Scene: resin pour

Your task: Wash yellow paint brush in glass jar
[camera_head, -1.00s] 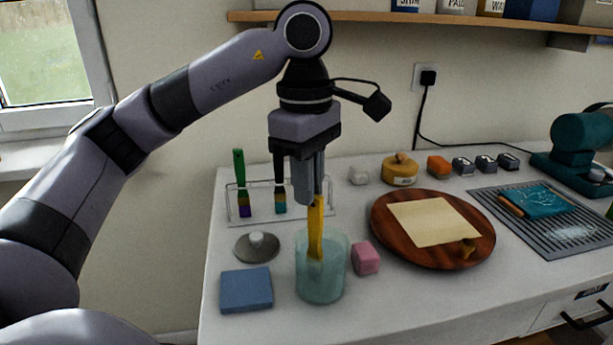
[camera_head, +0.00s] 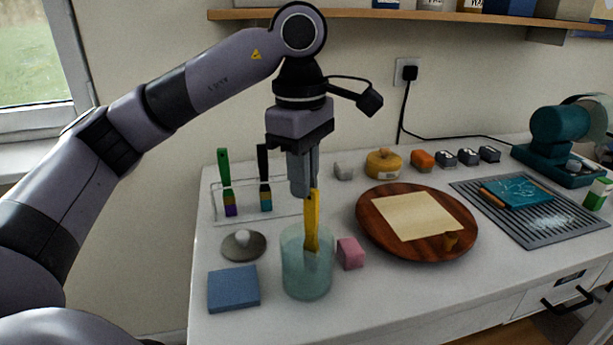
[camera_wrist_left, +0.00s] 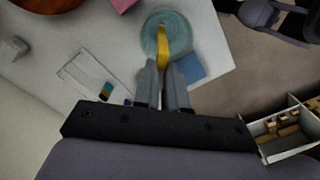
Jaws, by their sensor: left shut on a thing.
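The yellow paint brush (camera_head: 311,222) is upright with a slight tilt, its lower end inside the glass jar (camera_head: 306,268). The jar is pale teal and translucent, standing near the table's front edge. My left gripper (camera_head: 306,190) points down above the jar and is shut on the upper part of the brush. In the left wrist view, the brush (camera_wrist_left: 163,48) runs from the gripper fingers (camera_wrist_left: 165,75) into the jar (camera_wrist_left: 181,29). How far the bristles are from the jar's bottom is unclear.
A pink block (camera_head: 350,253) stands close right of the jar. A blue pad (camera_head: 233,289) and a grey lid (camera_head: 243,245) lie to its left. A wire rack (camera_head: 217,212) holds two brushes behind. A round wooden board (camera_head: 375,238) lies to the right.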

